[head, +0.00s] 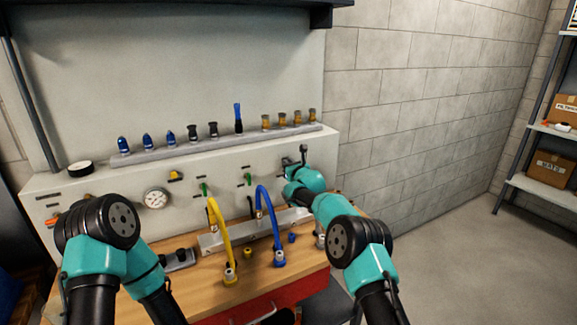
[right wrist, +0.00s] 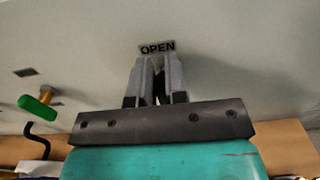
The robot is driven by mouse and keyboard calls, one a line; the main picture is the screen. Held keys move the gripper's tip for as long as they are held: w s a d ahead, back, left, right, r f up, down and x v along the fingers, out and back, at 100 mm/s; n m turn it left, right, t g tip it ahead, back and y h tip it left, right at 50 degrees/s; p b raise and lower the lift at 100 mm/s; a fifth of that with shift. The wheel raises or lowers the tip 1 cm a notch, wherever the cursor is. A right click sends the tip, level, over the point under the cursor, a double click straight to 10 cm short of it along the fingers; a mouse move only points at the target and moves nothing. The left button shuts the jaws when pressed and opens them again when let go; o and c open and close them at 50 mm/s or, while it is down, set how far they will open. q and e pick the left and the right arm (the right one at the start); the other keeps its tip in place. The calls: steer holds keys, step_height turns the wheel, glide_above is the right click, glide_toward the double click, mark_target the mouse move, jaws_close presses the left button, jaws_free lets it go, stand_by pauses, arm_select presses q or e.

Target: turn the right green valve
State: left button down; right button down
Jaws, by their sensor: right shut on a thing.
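My right gripper (head: 294,160) is up against the panel's right part, and its wrist hides most of what is there. In the right wrist view its fingers (right wrist: 158,84) are shut on a dark, narrow thing just below an OPEN label (right wrist: 157,47). By its place this is the right green valve, but no green shows between the fingers. Another green valve (head: 247,179) sits on the panel to the left, and its green handle shows in the right wrist view (right wrist: 38,107). A further green valve (head: 204,188) is farther left. My left gripper is not in view.
A yellow hose (head: 220,240) and a blue hose (head: 268,215) arch up from the wooden bench (head: 205,295) in front of the panel. A gauge (head: 156,198) is on the panel. Several blue, black and amber pieces stand on the ledge (head: 215,143) above. A block wall is at right.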

steer(key=shift+d+m, duration=0.1)
steer(key=shift+m, duration=0.2)
steer(key=shift+w+d+f+m, duration=0.1)
steer(key=shift+d+m, duration=0.1)
steer(key=shift+m, duration=0.85)
steer(key=shift+w+d+f+m, duration=0.1)
steer(key=shift+d+m, duration=0.05)
steer(key=shift+m, duration=0.85)
steer(key=shift+w+d+f+m, duration=0.1)
steer(key=shift+d+m, duration=0.1)
steer(key=shift+m, duration=0.85)
steer(key=c, duration=1.1)
jaws_free()
steer(key=shift+c, duration=0.2)
steer(key=shift+s+d+r, duration=0.1)
steer(key=v, duration=1.7)
